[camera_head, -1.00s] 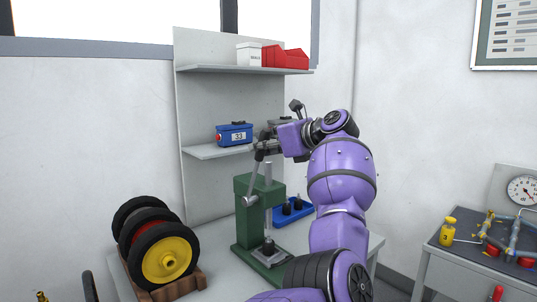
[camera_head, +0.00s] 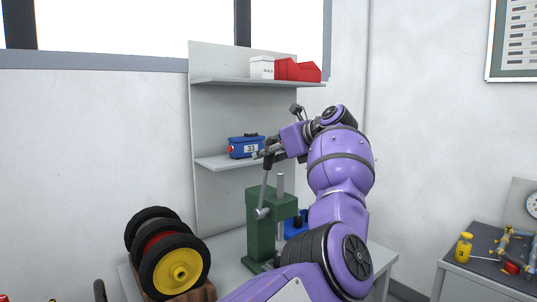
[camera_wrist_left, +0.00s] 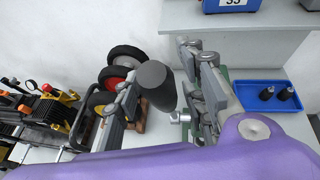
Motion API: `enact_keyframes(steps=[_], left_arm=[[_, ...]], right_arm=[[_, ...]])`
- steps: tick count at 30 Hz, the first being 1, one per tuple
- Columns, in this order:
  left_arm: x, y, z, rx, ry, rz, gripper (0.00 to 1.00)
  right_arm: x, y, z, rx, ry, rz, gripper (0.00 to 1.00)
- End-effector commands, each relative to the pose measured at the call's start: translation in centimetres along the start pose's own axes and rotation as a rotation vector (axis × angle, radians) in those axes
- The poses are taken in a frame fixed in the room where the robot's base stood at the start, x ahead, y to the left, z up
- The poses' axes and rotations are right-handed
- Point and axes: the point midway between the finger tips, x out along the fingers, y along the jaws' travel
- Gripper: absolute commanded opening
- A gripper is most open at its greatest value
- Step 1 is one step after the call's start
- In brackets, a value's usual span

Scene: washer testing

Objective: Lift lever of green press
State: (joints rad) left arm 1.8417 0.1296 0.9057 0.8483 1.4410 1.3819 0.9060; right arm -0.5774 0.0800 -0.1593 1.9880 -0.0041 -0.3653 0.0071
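The green press (camera_head: 261,235) stands on the workbench, with a grey post rising from its top. Its lever (camera_head: 265,193) points nearly straight up from the hub on the press's side. My left gripper (camera_head: 269,154) is at the lever's upper end. My left arm hides part of the press base. My right gripper is not in view.
A shelf (camera_head: 220,163) behind the press holds a blue numbered box (camera_head: 247,147). A blue tray (camera_wrist_left: 251,96) with dark pegs is right of the press. Wheels (camera_head: 173,265) on a wooden stand are at left. Another table (camera_head: 480,284) is at right.

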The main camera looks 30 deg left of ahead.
Motion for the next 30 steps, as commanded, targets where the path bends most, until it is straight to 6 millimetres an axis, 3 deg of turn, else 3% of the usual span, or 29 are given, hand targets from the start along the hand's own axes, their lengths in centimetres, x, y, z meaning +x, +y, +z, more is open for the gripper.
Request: enact_keyframes(steps=[11,14,24,30], left_arm=[[-0.5,-0.1,-0.3,0.002,0.003,-0.002,0.42],[-1.8,-0.2,-0.3,0.002,0.003,-0.003,0.42],[-8.8,-0.1,-0.2,0.002,0.002,-0.003,0.42],[-11.4,-0.1,-0.2,0.002,0.002,-0.001,0.42]], right_arm=[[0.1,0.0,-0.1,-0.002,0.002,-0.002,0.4],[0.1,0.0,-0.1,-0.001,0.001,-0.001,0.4],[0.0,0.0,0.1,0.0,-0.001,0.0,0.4],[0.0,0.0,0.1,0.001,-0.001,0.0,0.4]])
